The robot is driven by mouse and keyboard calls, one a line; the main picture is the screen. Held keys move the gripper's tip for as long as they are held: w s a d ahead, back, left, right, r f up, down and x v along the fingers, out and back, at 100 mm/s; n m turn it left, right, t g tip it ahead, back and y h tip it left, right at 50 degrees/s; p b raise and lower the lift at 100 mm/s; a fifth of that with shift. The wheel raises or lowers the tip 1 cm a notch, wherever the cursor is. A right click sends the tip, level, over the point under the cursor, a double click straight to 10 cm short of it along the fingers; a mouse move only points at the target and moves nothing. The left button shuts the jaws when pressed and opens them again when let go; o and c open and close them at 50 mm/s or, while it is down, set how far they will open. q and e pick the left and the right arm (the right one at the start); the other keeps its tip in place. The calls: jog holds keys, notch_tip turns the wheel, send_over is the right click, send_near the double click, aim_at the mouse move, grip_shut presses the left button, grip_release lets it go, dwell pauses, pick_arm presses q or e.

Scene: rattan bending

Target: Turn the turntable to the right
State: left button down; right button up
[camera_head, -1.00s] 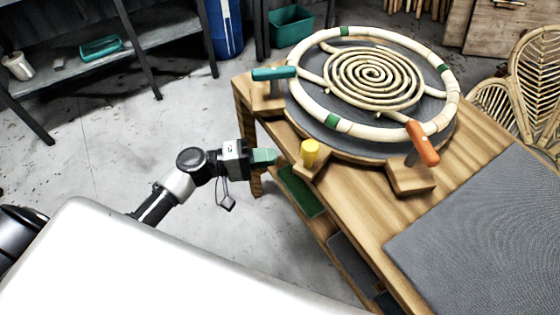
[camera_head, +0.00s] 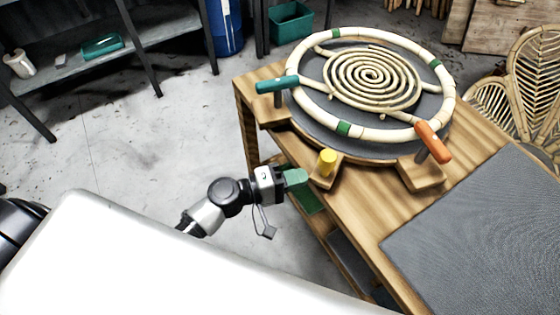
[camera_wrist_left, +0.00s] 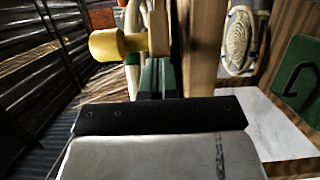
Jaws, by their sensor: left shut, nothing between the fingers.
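The turntable (camera_head: 300,118) is a dark round plate on the wooden table, with a pale ring and a rattan spiral on top. A yellow knob (camera_head: 327,162) stands on a wooden block at its near edge; the knob also shows in the left wrist view (camera_wrist_left: 108,44). A teal handle (camera_head: 277,84) is at the left and an orange handle (camera_head: 433,141) at the near right. My left gripper (camera_head: 297,178) is shut and empty, its green fingers (camera_wrist_left: 158,78) at the left side of the knob's block. Whether they touch it is unclear. My right gripper is out of view.
The wooden table (camera_head: 470,150) carries a grey mat (camera_head: 470,235) at the near right. Shelves show under the table's left edge. A rattan chair (camera_head: 535,80) stands at the right. The floor left of the table is clear.

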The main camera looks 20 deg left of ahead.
aim_at(333, 202)
pick_arm(q)
jog(key=d+n+t+y, duration=0.1)
jog(key=d, duration=0.2)
jog(key=s+d+n+t+y, duration=0.1)
jog(key=d, duration=0.2)
jog(key=d+n+t+y, duration=0.1)
jog(key=d, duration=0.2)
jog(key=shift+s+d+r, duration=0.1)
jog(key=shift+s+r, duration=0.05)
